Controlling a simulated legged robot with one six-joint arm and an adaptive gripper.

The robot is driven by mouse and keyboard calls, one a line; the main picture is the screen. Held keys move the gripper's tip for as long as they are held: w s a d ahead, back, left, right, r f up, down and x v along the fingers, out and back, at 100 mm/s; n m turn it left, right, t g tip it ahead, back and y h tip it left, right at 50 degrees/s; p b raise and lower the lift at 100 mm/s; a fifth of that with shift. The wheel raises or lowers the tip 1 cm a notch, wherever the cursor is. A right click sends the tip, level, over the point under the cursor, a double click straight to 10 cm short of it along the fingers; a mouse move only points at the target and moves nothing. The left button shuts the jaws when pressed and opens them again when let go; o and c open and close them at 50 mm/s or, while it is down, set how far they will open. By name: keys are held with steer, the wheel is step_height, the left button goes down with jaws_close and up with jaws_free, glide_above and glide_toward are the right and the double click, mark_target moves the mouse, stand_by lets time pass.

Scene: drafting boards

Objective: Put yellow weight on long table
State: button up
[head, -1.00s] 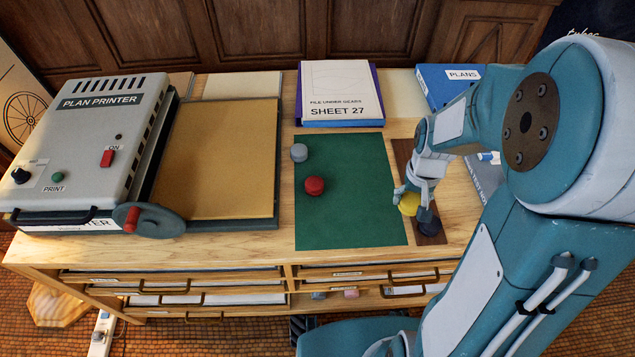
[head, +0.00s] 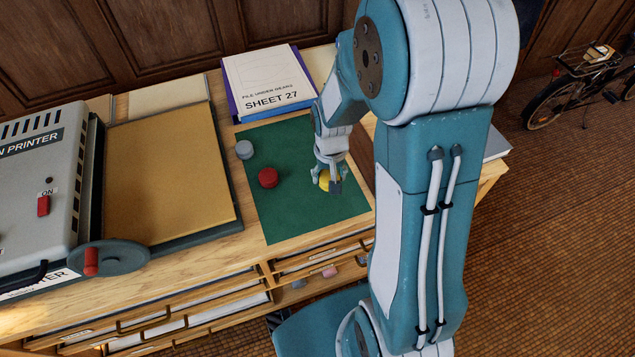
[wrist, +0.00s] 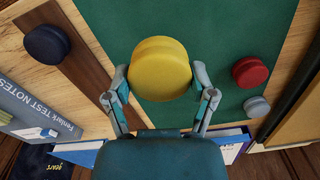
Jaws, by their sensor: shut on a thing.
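The yellow weight (head: 324,181) is a round, thick disc. My gripper (head: 328,184) is shut on it over the right part of the green mat (head: 300,217). In the wrist view the yellow weight (wrist: 160,70) sits between the two fingers, with green mat around it. Whether it clears the mat by much is hard to tell. The mat lies on a wood-topped drawer cabinet (head: 215,255); no other table is clearly in view.
A red weight (head: 268,177) and a grey weight (head: 244,149) stand on the mat's left. A dark blue weight (wrist: 46,44) stands on a brown strip (wrist: 85,60). A plan printer (head: 40,190) fills the left. Open floor (head: 560,210) and a bicycle (head: 575,85) are at right.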

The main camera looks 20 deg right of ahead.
mark_target(318, 190)
steer(key=w+f, duration=0.1)
steer(key=a+f, duration=0.1)
steer(key=w+f, duration=0.1)
steer(key=shift+w+a+f, duration=0.25)
steer(key=shift+w+f, duration=0.1)
steer(key=shift+w+d+f, duration=0.2)
steer(key=shift+w+f, duration=0.2)
step_height(318, 190, down, 3)
steer(key=shift+w+f, duration=0.1)
steer(key=shift+w, duration=0.05)
steer(key=shift+a+f, duration=0.15)
steer(key=shift+a, duration=0.15)
steer(key=o, duration=1.2)
steer(key=shift+d+f, duration=0.1)
steer(key=shift+d, duration=0.1)
steer(key=shift+o, duration=0.2)
